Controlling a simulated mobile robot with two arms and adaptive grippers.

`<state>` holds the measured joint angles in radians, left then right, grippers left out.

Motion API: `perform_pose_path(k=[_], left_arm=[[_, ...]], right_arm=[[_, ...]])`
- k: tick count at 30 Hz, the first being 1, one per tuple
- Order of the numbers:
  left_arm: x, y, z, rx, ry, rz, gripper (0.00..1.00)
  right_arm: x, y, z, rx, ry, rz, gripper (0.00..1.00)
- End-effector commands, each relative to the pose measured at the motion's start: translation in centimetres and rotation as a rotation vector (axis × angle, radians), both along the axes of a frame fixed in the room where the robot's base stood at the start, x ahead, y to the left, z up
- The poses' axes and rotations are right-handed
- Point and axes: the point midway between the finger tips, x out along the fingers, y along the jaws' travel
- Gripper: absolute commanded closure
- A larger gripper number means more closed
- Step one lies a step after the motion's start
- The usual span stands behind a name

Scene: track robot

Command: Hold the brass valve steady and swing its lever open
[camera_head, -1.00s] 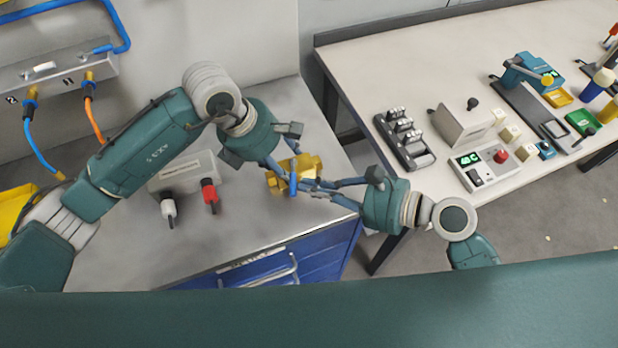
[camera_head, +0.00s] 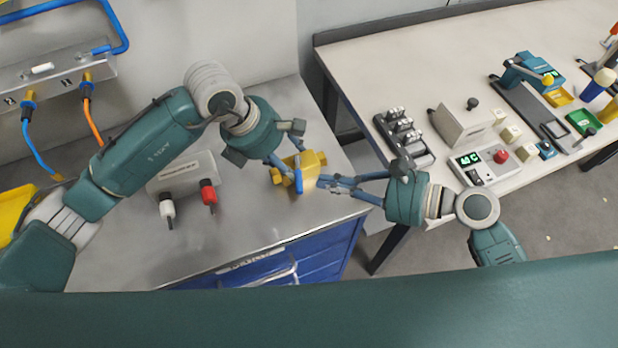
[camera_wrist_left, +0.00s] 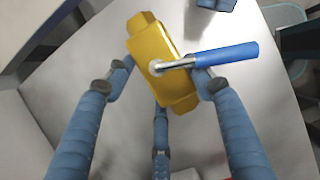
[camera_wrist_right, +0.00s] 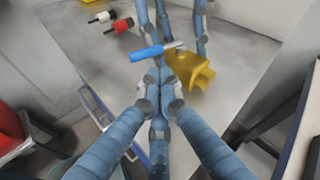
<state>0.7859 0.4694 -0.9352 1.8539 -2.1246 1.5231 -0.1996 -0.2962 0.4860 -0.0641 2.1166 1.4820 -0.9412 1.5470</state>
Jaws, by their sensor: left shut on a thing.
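The brass valve (camera_head: 311,168) is a yellow block with hex ends on the grey cabinet top, near its right edge. My left gripper (camera_head: 286,168) is shut on the valve body, a finger on each side in the left wrist view (camera_wrist_left: 163,75). The blue-handled lever (camera_head: 298,181) points toward the cabinet front, across the body; its handle sticks out over one finger in the left wrist view (camera_wrist_left: 225,55). My right gripper (camera_head: 324,183) is shut, fingertips together, just right of the lever. In the right wrist view the lever (camera_wrist_right: 147,54) lies just beyond its tips; contact is unclear.
A grey box with white and red plugs (camera_head: 184,175) stands left of the valve. Blue drawers (camera_head: 270,268) are below the top. A separate bench (camera_head: 360,50) with several devices stands right, across a gap. The cabinet top's front left is clear.

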Motion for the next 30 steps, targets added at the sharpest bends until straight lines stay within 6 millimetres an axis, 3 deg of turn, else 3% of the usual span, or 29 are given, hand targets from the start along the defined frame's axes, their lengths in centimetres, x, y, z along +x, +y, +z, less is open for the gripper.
perform_pose_path(k=[7, 8, 11, 22, 30], left_arm=[[0.0, 0.0, 0.1, 0.0, -0.001, -0.001, 0.89], [0.0, 0.0, 0.1, 0.0, -0.001, -0.001, 0.43], [0.0, 0.0, 0.1, 0.0, -0.001, -0.001, 0.25], [0.0, 0.2, 0.4, 0.002, -0.002, 0.0, 0.25], [-0.4, 1.6, 4.0, 0.001, -0.004, 0.0, 0.25]], right_arm=[[0.1, -0.1, 0.0, -0.002, -0.001, -0.002, 1.0], [0.1, -0.1, 0.0, -0.002, -0.001, -0.002, 1.0], [0.1, -0.1, 0.0, -0.002, -0.002, -0.003, 1.0], [0.1, -0.1, 0.0, -0.002, -0.002, -0.003, 1.0], [0.1, -0.1, 0.0, -0.002, -0.002, -0.003, 1.0]])
